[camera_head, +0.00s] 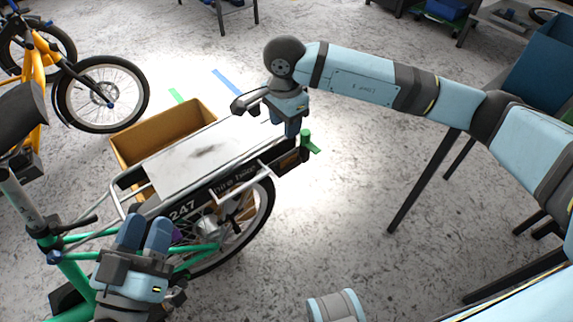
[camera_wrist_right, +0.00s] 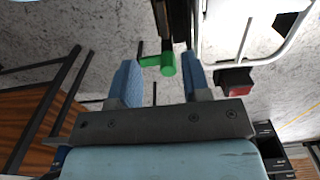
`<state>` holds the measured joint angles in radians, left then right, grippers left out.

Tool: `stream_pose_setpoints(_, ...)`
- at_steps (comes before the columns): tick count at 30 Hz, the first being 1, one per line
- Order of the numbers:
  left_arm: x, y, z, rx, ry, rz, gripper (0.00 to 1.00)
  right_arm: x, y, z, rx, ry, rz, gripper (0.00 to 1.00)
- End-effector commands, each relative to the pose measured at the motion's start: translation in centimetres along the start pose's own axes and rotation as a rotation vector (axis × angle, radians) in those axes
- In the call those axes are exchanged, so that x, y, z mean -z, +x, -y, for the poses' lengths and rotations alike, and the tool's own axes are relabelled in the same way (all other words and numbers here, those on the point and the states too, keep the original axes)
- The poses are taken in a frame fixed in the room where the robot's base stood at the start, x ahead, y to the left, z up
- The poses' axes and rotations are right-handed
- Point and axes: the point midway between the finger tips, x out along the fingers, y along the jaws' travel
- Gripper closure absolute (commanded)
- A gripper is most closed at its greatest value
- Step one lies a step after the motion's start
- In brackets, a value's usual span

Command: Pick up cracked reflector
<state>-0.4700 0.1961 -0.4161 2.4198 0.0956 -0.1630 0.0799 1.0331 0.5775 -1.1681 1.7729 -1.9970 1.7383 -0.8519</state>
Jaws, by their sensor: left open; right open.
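A cargo bike (camera_head: 200,170) with a flat rear rack stands in the middle of the head view. At its rear end is a green fitting (camera_head: 309,143), seen in the right wrist view as a short green cylinder (camera_wrist_right: 168,64) with a side stub. Beside it there is a small dark block with a red face (camera_wrist_right: 236,82); I cannot tell for sure which piece is the cracked reflector, and no crack shows. My right gripper (camera_head: 293,125) is open at the rack's rear, its fingers on either side of the green cylinder in view. My left gripper (camera_head: 146,235) is open and empty near the bike frame.
A cardboard-coloured box (camera_head: 165,132) sits on the rack's far side. An orange bike (camera_head: 75,85) stands at the far left. A table with dark legs (camera_head: 425,185) is at the right. Grey floor (camera_head: 330,220) is clear behind the bike.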

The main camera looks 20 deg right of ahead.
Motion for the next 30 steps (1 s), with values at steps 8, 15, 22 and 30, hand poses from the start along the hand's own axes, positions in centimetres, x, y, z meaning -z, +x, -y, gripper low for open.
stream_pose_setpoints(8,-1.3,0.0,0.0,-0.014,-0.010,0.021,0.57,-0.1,5.8,-0.1,-0.003,0.002,0.004,0.56)
stream_pose_setpoints(15,-2.5,-0.1,0.2,-0.016,-0.012,0.061,0.57,0.0,8.3,0.0,-0.002,0.001,0.004,0.56)
stream_pose_setpoints(22,-4.6,-0.3,0.5,-0.022,-0.014,0.133,0.57,0.1,11.6,0.2,-0.002,0.000,0.006,0.56)
stream_pose_setpoints(30,-4.8,-0.3,0.5,-0.023,-0.015,0.149,0.57,0.1,12.1,0.2,0.000,0.000,0.004,0.56)
